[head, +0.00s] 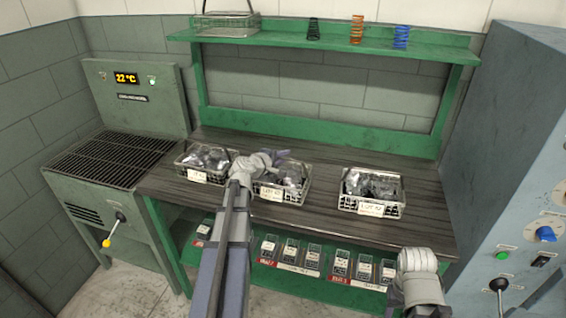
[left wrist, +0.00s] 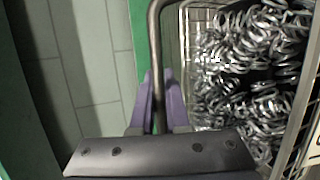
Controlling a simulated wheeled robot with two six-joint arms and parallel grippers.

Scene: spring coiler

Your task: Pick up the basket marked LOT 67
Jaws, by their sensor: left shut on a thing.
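Three wire baskets with metal springs stand on the dark worktop: the left basket (head: 192,175), the middle basket (head: 294,190) and the right basket (head: 390,207). Each has a white front tag, too small to read surely, so I cannot tell which is LOT 67. My left gripper (head: 277,156) is at the back of the middle basket. In the left wrist view its purple fingers (left wrist: 158,98) are shut on a basket's bent wire handle (left wrist: 154,45); the basket (left wrist: 190,40) is at the right with coiled springs. My right arm shows at lower right in the head view; its gripper does not show.
A green shelf (head: 280,42) above the worktop (head: 325,170) holds another basket (head: 226,24) and several coloured springs. A grey-green unit with a grate (head: 105,158) stands left, a blue-grey cabinet (head: 500,150) right. Several small bins sit on the lower shelf.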

